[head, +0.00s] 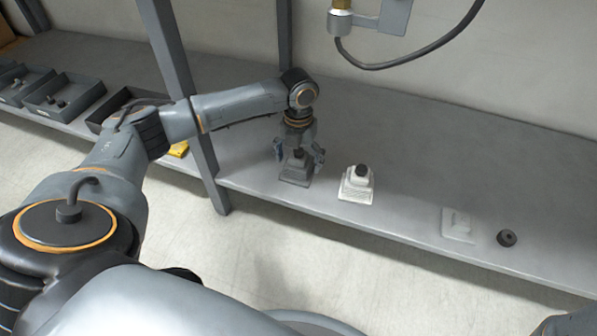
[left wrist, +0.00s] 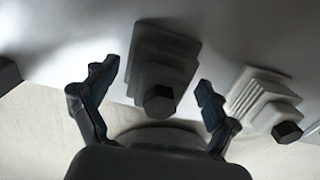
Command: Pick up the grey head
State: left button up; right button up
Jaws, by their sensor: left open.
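The grey head (head: 296,170) is a stepped grey block on the shelf, under my left gripper (head: 301,157) in the head view. In the left wrist view the grey head (left wrist: 162,62) has a dark hexagonal knob on it. My left gripper (left wrist: 150,95) is open, with one finger on either side of the knob end of the grey head. The fingers appear apart from it. In the head view the gripper hides part of the grey head's top. My right gripper is not in view; only a bit of grey arm shows at the lower right corner.
A white stepped head (head: 357,186) with a dark knob stands just right of the grey head, close to the gripper. Further right are a white plate (head: 458,225) and a dark round part (head: 507,238). A shelf post (head: 180,75) stands left of the gripper. Dark trays (head: 62,98) lie further left.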

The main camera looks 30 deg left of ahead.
pick_arm(q)
jog(key=shift+c, duration=0.4)
jog(key=c, duration=1.7)
jog(key=shift+r, duration=0.1)
